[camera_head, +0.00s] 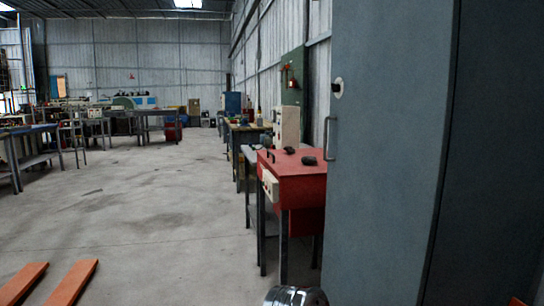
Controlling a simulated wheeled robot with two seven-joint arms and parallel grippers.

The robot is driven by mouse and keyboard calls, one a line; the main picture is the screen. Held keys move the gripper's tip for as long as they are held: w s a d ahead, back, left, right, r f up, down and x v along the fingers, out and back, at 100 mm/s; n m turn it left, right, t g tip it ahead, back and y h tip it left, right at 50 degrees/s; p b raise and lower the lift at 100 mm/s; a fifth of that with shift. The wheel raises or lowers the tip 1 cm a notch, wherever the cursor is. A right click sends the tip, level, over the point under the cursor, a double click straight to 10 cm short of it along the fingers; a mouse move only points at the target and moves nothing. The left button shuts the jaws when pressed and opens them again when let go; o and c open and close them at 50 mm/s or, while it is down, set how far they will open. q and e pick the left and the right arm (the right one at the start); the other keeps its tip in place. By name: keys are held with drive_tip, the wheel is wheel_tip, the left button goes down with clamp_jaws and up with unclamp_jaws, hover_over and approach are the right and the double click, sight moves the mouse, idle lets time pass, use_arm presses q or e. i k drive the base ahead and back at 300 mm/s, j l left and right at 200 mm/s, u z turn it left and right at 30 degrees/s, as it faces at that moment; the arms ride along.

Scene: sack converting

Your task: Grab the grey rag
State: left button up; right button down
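I cannot make out a grey rag for certain in the head view. Two small dark lumps, one nearer (309,160) and one farther (289,150), lie on top of a red bench (296,184) right of the middle. They are too small to tell what they are.
A tall grey cabinet (385,150) stands close on the right and hides what is behind it. Two orange bars (72,283) lie low at the front left. Workbenches (158,113) stand farther back. The concrete floor (140,215) in the middle is clear.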

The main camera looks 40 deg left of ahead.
sight(289, 148)
drive_tip(key=i+u, duration=0.15)
drive_tip(key=u, duration=0.35)
drive_tip(key=i+l+u, duration=0.15)
drive_tip(key=u, duration=0.35)
drive_tip(key=i+l+u, duration=0.1)
drive_tip(key=u, duration=0.35)
drive_tip(key=k+u, duration=0.4)
drive_tip(key=k+j+u, duration=0.1)
drive_tip(key=u, duration=0.25)
drive_tip(key=i+u, duration=0.2)
drive_tip(key=i, duration=0.5)
drive_tip(key=i+l+u, duration=0.25)
drive_tip(key=i, duration=0.4)
drive_tip(key=i+l, duration=0.1)
drive_tip(key=i, duration=2.8)
drive_tip(key=i+z, duration=0.4)
drive_tip(key=i+j+z, duration=0.75)
drive_tip(key=i, duration=0.2)
drive_tip(key=l, duration=0.1)
